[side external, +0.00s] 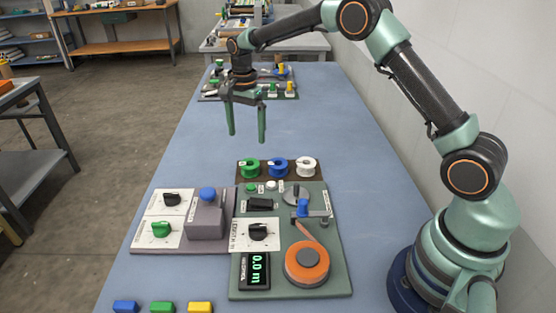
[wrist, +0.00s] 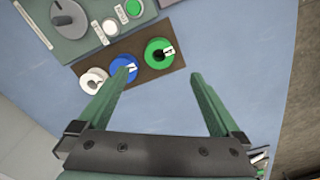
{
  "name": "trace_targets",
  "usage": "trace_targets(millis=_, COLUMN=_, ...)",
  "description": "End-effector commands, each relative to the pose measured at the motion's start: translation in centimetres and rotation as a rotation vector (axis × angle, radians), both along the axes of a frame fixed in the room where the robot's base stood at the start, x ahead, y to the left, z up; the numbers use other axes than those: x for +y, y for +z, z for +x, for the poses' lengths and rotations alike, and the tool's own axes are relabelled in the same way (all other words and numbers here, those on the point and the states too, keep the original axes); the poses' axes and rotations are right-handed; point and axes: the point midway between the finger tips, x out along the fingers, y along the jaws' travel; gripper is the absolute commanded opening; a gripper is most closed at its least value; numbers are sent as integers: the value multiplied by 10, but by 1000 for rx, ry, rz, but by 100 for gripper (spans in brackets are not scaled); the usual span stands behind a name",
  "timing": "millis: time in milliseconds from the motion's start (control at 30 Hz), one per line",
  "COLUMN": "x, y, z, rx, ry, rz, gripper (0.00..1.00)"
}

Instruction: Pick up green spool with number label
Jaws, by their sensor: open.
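The green spool (side external: 250,167) with a small white label sits at the left end of a dark brown strip holder, beside a blue spool (side external: 279,167) and a white spool (side external: 306,167). In the wrist view the green spool (wrist: 160,53) lies ahead of my fingers, at the right end of the row, its label facing up. My gripper (side external: 247,138) is open and empty, in the air above the table behind the spool row. In the wrist view my gripper's green fingers (wrist: 165,80) are spread wide; the left finger partly overlaps the blue spool (wrist: 123,68).
A green panel (side external: 330,270) with an orange reel, knobs and a display stands in front of the spools. A purple-grey panel (side external: 150,248) with knobs is to its left. Coloured blocks (side external: 162,307) lie at the front edge.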

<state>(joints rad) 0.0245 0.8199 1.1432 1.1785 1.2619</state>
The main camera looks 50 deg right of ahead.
Motion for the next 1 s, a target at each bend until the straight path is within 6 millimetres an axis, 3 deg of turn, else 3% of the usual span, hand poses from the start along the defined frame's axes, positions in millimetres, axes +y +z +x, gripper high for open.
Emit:
trace_targets(millis=300, x=0, y=-51, z=-1, rx=3, ry=2, rz=0, gripper=100)
trace_targets(millis=567, x=-1, y=-69, z=-1, rx=2, ry=3, rz=0, gripper=100)
trace_targets(millis=800, x=-4, y=-103, z=-1, rx=2, ry=3, rz=0, gripper=100)
trace_targets(millis=1000, x=-4, y=-113, z=-1, rx=0, ry=3, rz=0, gripper=100)
